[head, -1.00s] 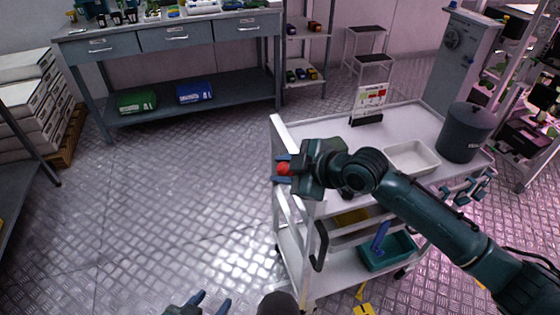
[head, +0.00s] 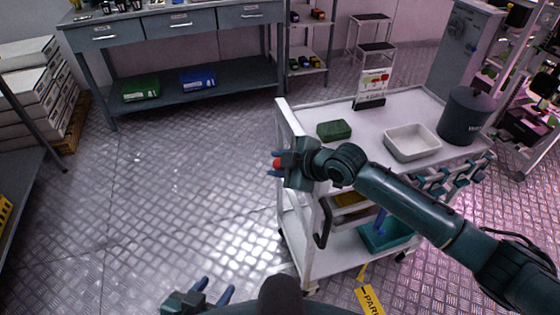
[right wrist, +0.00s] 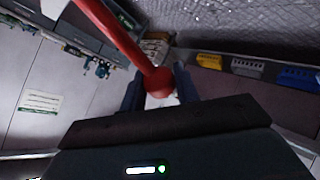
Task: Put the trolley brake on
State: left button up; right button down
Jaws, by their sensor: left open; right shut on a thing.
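The white trolley (head: 300,262) stands right of centre in the head view, its handle end toward the left. My right gripper (head: 277,166) is at that end, with a red ball knob (head: 277,163) between its fingers. In the right wrist view the knob (right wrist: 159,82) sits on the end of a red lever (right wrist: 112,32), and my right gripper (right wrist: 157,88) is shut on it. The lever's lower mount is hidden. My left gripper (head: 215,295) is open and empty at the bottom of the head view, away from the trolley.
On the trolley top are a green box (head: 334,130), a white tray (head: 412,142), a dark pot (head: 466,115) and a sign (head: 371,88). A yellow tag (head: 369,300) shows beside the trolley's foot. The floor left of it is clear up to the workbench (head: 180,30).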

jog(key=shift+s+f, duration=0.2)
jog(key=shift+f, duration=0.2)
jog(key=c, duration=1.4)
grip_release()
jog(key=shift+o, duration=1.4)
jog(key=shift+w+r, duration=0.1)
jog(key=shift+r, duration=0.15)
jog(key=shift+d+r, duration=0.15)
jog(key=shift+d, duration=0.1)
jog(key=v, duration=1.2)
jog(key=shift+s, duration=0.25)
jog(key=shift+r, duration=0.1)
